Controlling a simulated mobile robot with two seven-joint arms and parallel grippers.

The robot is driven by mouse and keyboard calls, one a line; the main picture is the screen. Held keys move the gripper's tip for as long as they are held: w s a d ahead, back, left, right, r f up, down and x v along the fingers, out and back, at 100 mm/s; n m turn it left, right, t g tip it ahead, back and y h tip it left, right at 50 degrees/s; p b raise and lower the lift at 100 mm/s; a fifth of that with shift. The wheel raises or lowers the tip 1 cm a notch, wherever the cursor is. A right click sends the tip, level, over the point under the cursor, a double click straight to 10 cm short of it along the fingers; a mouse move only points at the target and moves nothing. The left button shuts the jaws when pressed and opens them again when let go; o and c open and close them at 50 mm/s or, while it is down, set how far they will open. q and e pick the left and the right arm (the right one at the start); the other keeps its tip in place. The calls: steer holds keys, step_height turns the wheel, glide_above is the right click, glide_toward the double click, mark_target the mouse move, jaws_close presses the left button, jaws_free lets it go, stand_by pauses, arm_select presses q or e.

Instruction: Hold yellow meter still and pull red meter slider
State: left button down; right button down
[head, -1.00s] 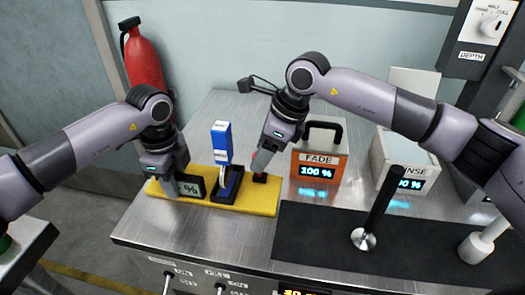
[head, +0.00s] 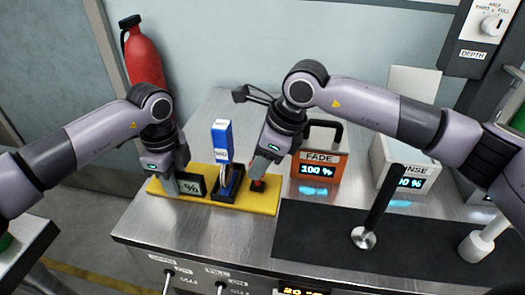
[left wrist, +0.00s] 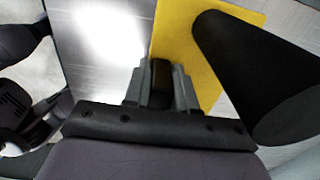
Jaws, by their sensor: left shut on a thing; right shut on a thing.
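The yellow meter (head: 262,205) is a flat yellow plate lying on the steel bench. It carries a dark display block (head: 192,188) showing "%", a blue upright piece (head: 222,142) in a black holder, and a small red slider (head: 257,186) near its right end. My left gripper (head: 172,184) is shut at the plate's left end, beside the display; in the left wrist view its fingers (left wrist: 161,84) close on a dark block above the yellow plate. My right gripper (head: 258,174) is shut on the red slider, its fingertips partly hiding it.
An orange FADE box (head: 319,165) reading 100 % stands right of my right gripper, with a white box (head: 402,160) beyond it. A black mat (head: 320,235) with an upright black lever (head: 383,210) lies in front. A red extinguisher (head: 143,58) hangs behind.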

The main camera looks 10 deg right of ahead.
steer(key=shift+s+a, duration=0.3)
steer(key=shift+s, duration=0.4)
steer(key=shift+s+a, duration=0.25)
steer(key=shift+s, duration=0.45)
steer(key=c, duration=0.8)
jaws_free()
steer(key=shift+o, duration=0.2)
steer(key=v, duration=1.2)
steer(key=shift+w+d, duration=0.1)
arm_select(q)
steer(key=c, duration=0.8)
jaws_free()
